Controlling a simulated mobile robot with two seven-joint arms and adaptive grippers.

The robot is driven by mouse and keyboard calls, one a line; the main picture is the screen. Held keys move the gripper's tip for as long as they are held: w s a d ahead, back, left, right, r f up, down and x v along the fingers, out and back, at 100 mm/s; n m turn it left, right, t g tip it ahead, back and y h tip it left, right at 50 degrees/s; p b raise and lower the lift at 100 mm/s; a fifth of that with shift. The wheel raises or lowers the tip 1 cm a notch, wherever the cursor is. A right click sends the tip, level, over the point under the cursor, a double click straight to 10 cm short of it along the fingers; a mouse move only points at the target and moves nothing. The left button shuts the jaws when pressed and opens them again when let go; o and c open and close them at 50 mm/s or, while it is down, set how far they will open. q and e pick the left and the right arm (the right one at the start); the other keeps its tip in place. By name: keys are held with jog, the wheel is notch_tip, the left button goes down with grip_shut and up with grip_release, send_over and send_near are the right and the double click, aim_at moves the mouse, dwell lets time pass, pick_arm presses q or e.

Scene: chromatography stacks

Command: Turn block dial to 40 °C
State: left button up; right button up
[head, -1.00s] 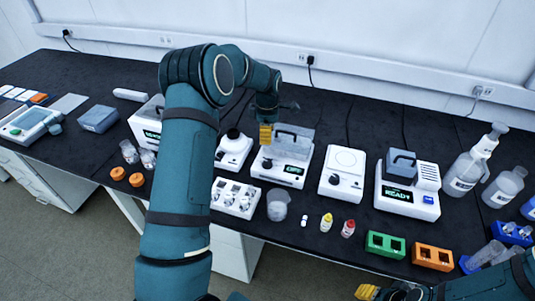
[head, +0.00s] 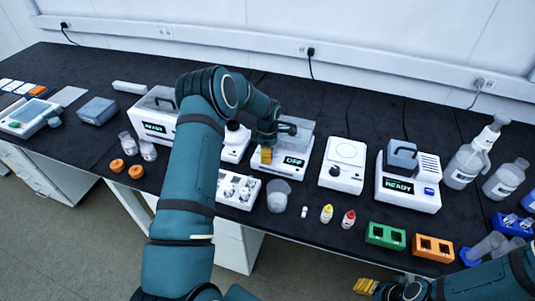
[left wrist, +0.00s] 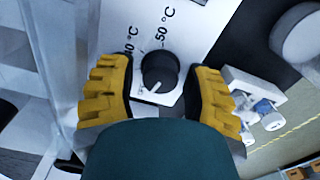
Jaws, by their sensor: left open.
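The block heater (head: 298,160) is a white unit with a clear lid and a display reading OFF. Its black round dial (left wrist: 159,69) shows in the left wrist view, with printed marks reading 40 °C and 50 °C beside it. The dial's pale pointer faces the lower left of that view, away from both labels. My left gripper (head: 266,155) is open at the front panel, its yellow fingers on either side of the dial with visible gaps. In the head view the gripper hides the dial. My right gripper (head: 367,287) is at the bottom edge, partly cut off.
A white device with a round plate (head: 343,165) stands right of the heater, and a unit reading READY (head: 408,185) beyond it. A white rack with vials (head: 238,190) and a clear beaker (head: 278,195) stand just in front.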

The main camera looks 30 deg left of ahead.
pick_arm(q)
jog(key=shift+f, duration=0.15)
grip_shut()
jog(key=shift+m, duration=0.4)
jog(key=m+b, duration=0.1)
jog(key=m, duration=0.2)
jog(key=shift+m+b, duration=0.35)
jog(key=shift+m, duration=0.05)
jog(key=m+b, duration=0.1)
jog(key=m, duration=0.3)
jog(key=shift+m, duration=0.3)
jog(key=m, duration=0.5)
jog(key=shift+b, duration=0.35)
jog(key=m, duration=0.5)
jog(key=shift+s, duration=0.1)
jog(key=shift+m, duration=0.4)
